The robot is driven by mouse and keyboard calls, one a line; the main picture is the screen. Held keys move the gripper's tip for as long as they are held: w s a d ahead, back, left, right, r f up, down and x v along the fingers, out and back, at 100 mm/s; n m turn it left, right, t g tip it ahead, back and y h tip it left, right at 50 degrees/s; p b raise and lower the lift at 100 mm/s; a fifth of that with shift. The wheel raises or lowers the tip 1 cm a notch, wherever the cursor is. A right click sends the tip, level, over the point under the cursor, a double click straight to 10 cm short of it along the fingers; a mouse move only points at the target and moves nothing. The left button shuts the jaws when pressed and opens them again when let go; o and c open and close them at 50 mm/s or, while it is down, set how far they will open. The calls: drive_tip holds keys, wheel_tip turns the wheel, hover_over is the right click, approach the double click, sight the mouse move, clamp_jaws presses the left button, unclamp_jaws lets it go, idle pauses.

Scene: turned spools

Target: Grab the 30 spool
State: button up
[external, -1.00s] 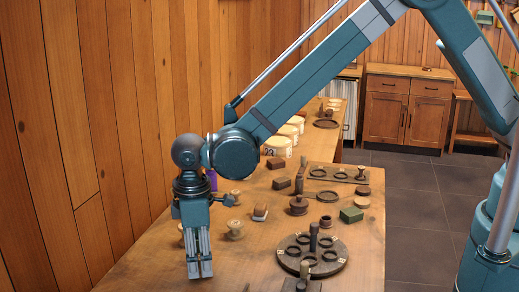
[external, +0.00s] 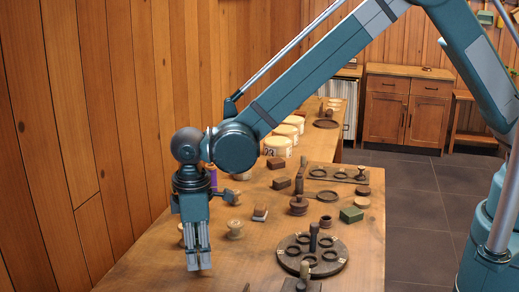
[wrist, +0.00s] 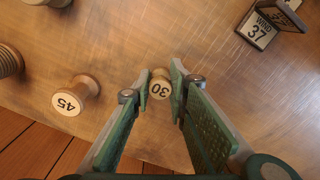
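The 30 spool (wrist: 159,88) is a small pale wooden spool with "30" on its white end face. In the wrist view it lies between my gripper's two fingertips (wrist: 160,92), with a small gap visible on each side. My gripper is open, with green pads facing each other. In the external view my gripper (external: 199,268) points down low over the near left part of the workbench. I cannot make out the 30 spool there.
The 45 spool (wrist: 75,95) stands left of my fingers in the wrist view. A dark block marked 37 (wrist: 262,28) is at upper right. In the external view, a round dark board with rings (external: 330,262) is to the right, with several spools and blocks beyond.

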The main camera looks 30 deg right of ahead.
sight(198, 252)
wheel_tip(198, 252, up, 9)
drive_tip(key=shift+f, duration=0.15)
idle(0.4)
